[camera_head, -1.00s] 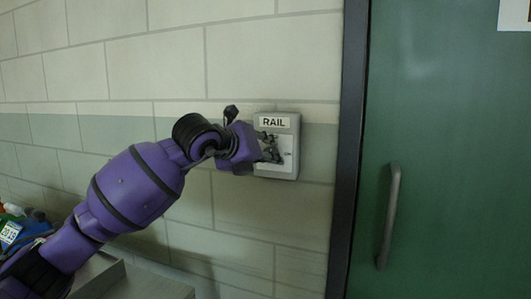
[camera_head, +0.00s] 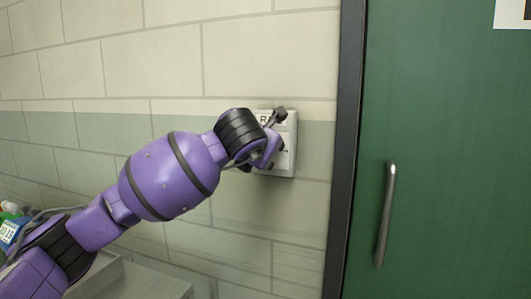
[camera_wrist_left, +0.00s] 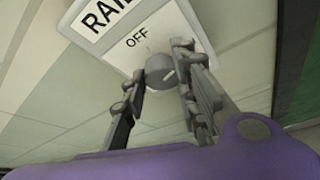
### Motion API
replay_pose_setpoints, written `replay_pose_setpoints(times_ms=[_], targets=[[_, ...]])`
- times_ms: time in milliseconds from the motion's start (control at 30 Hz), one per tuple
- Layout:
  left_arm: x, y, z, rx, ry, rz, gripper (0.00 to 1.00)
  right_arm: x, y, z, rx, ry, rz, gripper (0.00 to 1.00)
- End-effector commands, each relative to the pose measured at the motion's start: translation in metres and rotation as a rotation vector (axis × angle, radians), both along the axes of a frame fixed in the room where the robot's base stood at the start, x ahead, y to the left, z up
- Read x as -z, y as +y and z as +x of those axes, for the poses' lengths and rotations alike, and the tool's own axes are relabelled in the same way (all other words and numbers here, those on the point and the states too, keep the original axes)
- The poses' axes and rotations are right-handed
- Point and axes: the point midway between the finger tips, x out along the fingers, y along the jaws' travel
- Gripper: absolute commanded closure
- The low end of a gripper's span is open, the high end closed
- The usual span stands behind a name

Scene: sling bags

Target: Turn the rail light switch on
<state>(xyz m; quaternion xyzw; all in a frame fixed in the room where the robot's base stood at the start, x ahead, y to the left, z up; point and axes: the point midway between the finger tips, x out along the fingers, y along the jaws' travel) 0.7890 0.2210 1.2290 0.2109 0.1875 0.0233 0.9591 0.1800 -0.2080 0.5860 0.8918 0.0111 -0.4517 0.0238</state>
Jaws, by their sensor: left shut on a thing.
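The rail light switch is a pale box (camera_head: 287,165) on the wall beside the door, its RAIL label partly covered by my gripper. In the left wrist view the switch plate (camera_wrist_left: 185,28) shows the word OFF above a round grey knob (camera_wrist_left: 158,80). My right gripper is not in view.
A green door (camera_head: 450,180) with a vertical metal handle (camera_head: 386,215) stands at the right, with a dark frame (camera_head: 345,150) close to the switch. A grey surface (camera_head: 140,284) is below my arm. The wall around the box is clear.

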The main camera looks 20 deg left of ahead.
Motion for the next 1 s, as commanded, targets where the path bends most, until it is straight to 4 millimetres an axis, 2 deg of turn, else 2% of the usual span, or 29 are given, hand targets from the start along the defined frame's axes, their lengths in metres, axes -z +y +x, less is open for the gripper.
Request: replay_pose_setpoints(times_ms=[433,1000], targets=[[0.0,0.003,0.001,-0.014,-0.009,0.3,0.99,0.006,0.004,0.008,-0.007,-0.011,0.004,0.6],[-0.005,0.003,0.0,-0.017,-0.018,0.379,0.99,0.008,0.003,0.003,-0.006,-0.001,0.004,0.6]])
